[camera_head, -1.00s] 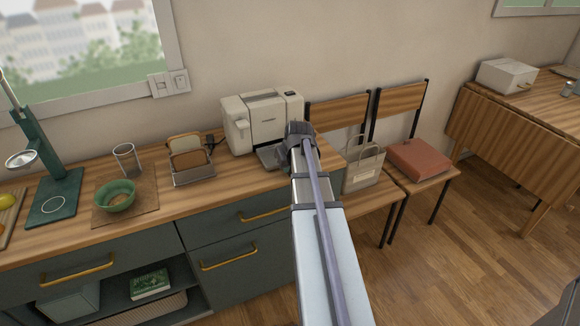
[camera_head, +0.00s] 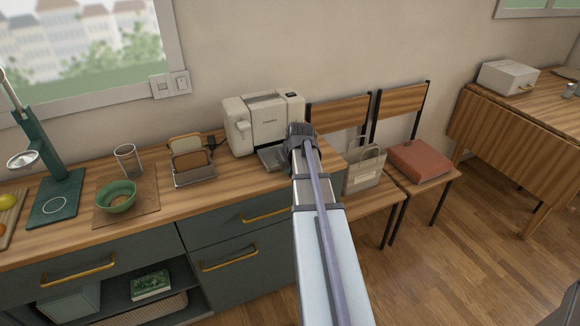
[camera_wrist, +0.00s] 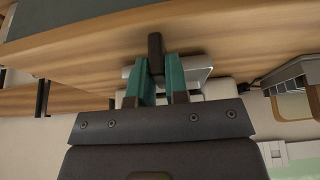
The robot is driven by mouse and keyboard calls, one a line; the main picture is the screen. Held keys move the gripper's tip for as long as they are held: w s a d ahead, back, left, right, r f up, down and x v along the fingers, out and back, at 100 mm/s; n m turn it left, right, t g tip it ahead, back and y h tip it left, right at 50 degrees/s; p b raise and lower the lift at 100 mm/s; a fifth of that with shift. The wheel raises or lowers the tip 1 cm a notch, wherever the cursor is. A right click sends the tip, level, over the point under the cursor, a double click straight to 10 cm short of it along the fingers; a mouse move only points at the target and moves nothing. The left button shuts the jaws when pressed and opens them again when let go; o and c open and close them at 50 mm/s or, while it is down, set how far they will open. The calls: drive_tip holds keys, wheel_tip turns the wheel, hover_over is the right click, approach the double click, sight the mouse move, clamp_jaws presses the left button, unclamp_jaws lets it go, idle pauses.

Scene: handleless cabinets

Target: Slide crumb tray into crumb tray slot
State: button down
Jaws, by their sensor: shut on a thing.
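The crumb tray (camera_head: 271,157) is a flat grey plate low in front of the white toaster-like appliance (camera_head: 268,122) on the wooden counter. In the wrist view the tray (camera_wrist: 200,75) shows as a pale grey plate behind the fingers. My gripper (camera_head: 300,147) is at the appliance's front right corner. In the wrist view my gripper (camera_wrist: 160,75) has its teal fingers shut on the tray's dark handle (camera_wrist: 156,48). The crumb tray slot is hidden; I cannot tell whether the tray's far edge is in it.
A rack with bread slices (camera_head: 190,165) stands left of the appliance and also shows in the wrist view (camera_wrist: 292,78). A glass (camera_head: 127,160) and green bowl (camera_head: 117,196) are farther left. A chair with a bag (camera_head: 364,171) is right of the counter.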

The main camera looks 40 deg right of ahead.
sight(273, 152)
drive_tip(key=shift+w+d, duration=0.6)
drive_tip(key=shift+w, duration=1.45)
drive_tip(key=shift+w+d, duration=0.55)
drive_tip(key=shift+w, duration=1.55)
drive_tip(key=shift+w+d, duration=0.6)
drive_tip(key=shift+w, duration=1.45)
drive_tip(key=c, duration=1.1)
unclamp_jaws()
drive_tip(key=shift+o, duration=0.2)
drive_tip(key=p+v, duration=1)
drive_tip(key=shift+s+r, duration=0.2)
drive_tip(key=shift+r, duration=0.15)
drive_tip(key=shift+a, duration=0.1)
